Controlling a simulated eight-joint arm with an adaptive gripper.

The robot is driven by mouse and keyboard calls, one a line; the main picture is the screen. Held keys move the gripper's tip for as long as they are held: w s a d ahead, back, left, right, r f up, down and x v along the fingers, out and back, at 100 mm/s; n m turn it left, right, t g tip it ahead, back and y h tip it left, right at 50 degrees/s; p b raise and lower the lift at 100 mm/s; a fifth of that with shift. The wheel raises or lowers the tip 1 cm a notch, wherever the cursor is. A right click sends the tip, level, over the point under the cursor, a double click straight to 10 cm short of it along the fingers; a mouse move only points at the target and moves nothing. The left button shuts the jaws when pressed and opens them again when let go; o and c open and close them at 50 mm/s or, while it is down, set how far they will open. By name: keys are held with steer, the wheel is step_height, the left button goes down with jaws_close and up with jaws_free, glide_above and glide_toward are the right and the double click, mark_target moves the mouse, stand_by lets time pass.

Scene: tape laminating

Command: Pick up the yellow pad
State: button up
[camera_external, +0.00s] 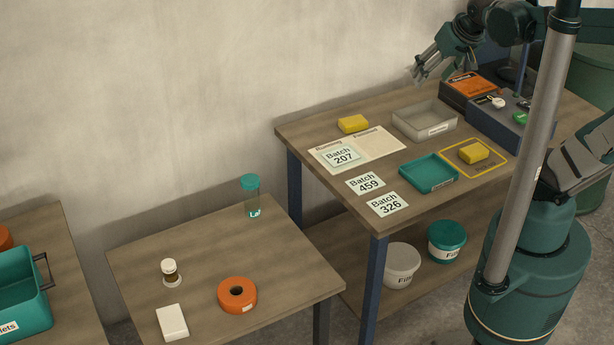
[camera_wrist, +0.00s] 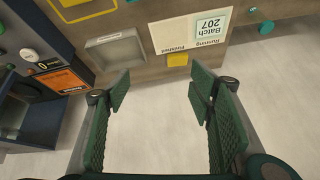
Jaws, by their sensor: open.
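Two yellow pads show in the external view. One yellow pad (camera_external: 353,123) lies at the table's back edge, beside the Running/Finished card; it also shows in the wrist view (camera_wrist: 178,60). The other yellow pad (camera_external: 473,152) lies inside a yellow outlined square (camera_external: 452,167) near the grey box. My gripper (camera_external: 417,76) is open and empty, raised above the table's back side, apart from both pads. In the wrist view its fingers (camera_wrist: 158,90) are spread wide, with the back-edge pad beyond their tips.
A grey tray (camera_external: 425,120) stands between the back-edge pad and the dark boxes (camera_external: 497,116). A teal tray (camera_external: 428,174) stands in front. The Running/Finished card (camera_external: 375,142) bears a Batch 207 label (camera_external: 341,157). Batch 459 (camera_external: 365,184) and Batch 326 (camera_external: 387,205) labels lie nearer the front.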

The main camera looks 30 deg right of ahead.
steer(key=w+a+m+g+p, duration=0.15)
steer(key=w+m, duration=0.25)
steer(key=w, duration=0.4)
steer(key=m+g+h+p, duration=0.1)
steer(key=m+g+p, duration=0.3)
steer(key=m, duration=0.9)
glide_above(351, 119)
steer(key=b, duration=0.2)
steer(key=shift+g, duration=0.35)
steer(key=f, duration=2)
steer(key=shift+s+a+f, duration=0.2)
steer(key=shift+f, duration=0.05)
steer(key=shift+w+a+f+h, duration=0.15)
steer(key=shift+f+h, duration=0.15)
steer(key=shift+f, duration=0.15)
steer(key=shift+d+f, duration=0.25)
steer(key=shift+f, duration=1.05)
